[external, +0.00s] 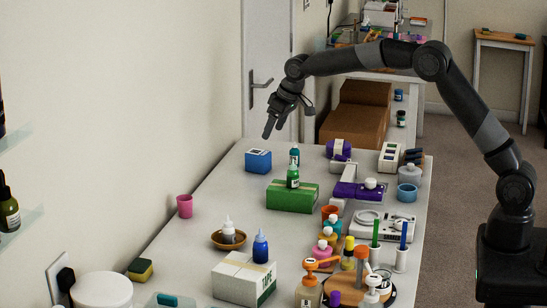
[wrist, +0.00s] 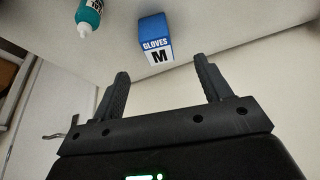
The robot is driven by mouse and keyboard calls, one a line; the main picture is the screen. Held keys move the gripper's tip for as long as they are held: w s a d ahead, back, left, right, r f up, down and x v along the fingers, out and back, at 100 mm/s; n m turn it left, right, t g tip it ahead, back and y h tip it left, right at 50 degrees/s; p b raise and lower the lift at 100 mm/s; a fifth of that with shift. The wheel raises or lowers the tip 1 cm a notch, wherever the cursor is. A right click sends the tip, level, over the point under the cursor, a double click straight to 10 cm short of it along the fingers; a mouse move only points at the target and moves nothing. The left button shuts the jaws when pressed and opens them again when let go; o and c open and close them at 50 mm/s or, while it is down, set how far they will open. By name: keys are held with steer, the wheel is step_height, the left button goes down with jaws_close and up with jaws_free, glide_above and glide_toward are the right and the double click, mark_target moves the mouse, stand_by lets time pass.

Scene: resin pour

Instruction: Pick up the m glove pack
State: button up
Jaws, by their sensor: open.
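The M glove pack (external: 258,161) is a small blue box with a white label, standing on the far left part of the table. In the wrist view the glove pack (wrist: 155,40) shows the words "GLOVES" and "M" on its side, and lies beyond the fingers, between their lines. My gripper (external: 268,130) is above the table, close to the pack and apart from it. In the wrist view my gripper (wrist: 163,82) has its two fingers spread with nothing between them.
A teal bottle (external: 295,154) stands right of the pack; it also shows in the wrist view (wrist: 89,16). A green box (external: 292,197) with a green bottle on it is nearer. A wall and door (external: 270,60) are behind. The table (external: 225,195) left of the green box is clear.

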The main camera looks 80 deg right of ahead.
mark_target(261, 152)
steer(key=x, duration=1.3)
steer(key=shift+w+d, duration=0.4)
steer(key=c, duration=1.1)
